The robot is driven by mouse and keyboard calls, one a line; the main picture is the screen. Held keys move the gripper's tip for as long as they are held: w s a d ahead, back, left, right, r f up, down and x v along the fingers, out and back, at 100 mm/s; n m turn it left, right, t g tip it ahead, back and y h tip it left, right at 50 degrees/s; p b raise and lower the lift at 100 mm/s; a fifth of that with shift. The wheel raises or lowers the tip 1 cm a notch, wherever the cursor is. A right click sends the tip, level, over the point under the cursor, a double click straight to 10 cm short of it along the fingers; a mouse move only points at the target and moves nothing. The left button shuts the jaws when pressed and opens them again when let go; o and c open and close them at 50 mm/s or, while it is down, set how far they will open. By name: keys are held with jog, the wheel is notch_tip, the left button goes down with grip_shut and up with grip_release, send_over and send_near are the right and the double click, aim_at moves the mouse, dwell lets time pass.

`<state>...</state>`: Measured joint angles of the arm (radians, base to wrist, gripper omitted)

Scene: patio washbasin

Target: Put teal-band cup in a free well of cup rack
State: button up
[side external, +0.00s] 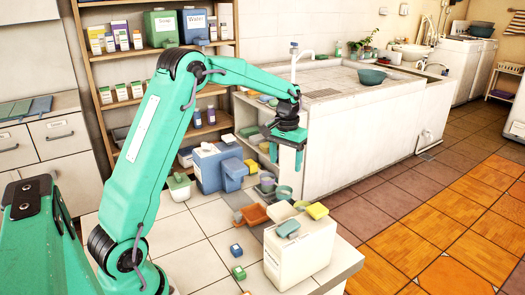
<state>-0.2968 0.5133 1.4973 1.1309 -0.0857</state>
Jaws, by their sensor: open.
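A blue container (214,166) stands behind. The tiled top at left is mostly clear.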

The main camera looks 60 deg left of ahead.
jog(key=shift+r, duration=0.1)
jog(key=s+d+r+m+t, duration=0.2)
jog(key=s+d+r+t, duration=0.1)
jog(key=s+d+r, duration=0.7)
jog(key=s+d+m+t, duration=0.1)
jog(key=s+d, duration=0.1)
jog(key=s, duration=0.6)
jog(key=s+d+m+t, duration=0.1)
jog(key=s+d, duration=0.2)
jog(key=s, duration=0.5)
jog(key=shift+s+f+t, duration=0.25)
jog(key=shift+s+t, duration=0.05)
